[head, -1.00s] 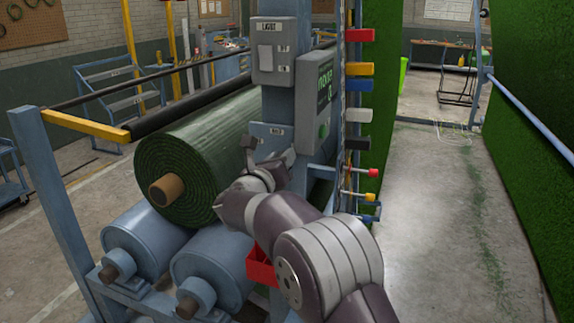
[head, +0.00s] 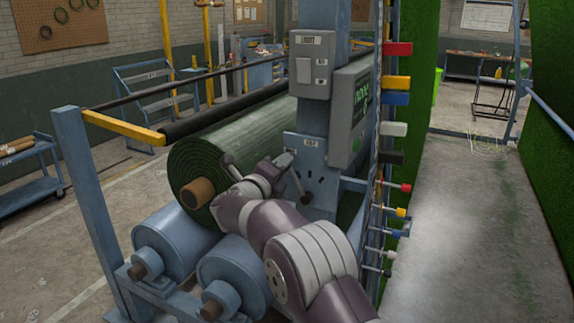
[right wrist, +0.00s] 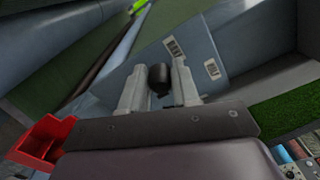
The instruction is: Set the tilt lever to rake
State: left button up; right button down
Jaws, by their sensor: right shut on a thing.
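The tilt lever's black knob (right wrist: 160,76) sits between the two pale fingers of my right gripper (right wrist: 159,88) in the right wrist view. The gripper is shut on it. In the head view my right gripper (head: 278,163) is at the blue-grey lever plate (head: 318,160) on the post, beside the end of the turf roll. The plate carries small labels and dark slots. A thin dark rod (head: 297,186) shows just right of the fingers. The label words are too small to read, so I cannot tell which setting the lever is at. My left gripper is out of view.
The green turf roll (head: 225,155) rests on blue rollers (head: 178,248) left of my arm. A grey switch box (head: 311,65) and a screen box (head: 347,112) hang above. Coloured handles stick out on the right. A red bin (right wrist: 42,140) is low down.

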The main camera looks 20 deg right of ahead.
jog(key=shift+f+n, duration=0.3)
jog(key=shift+w+f, duration=0.1)
jog(key=c, duration=0.8)
grip_release()
jog(key=shift+a, duration=0.1)
jog(key=shift+c, duration=0.2)
jog(key=shift+r, duration=0.2)
jog(key=b+v, duration=0.6)
jog(key=v, duration=0.7)
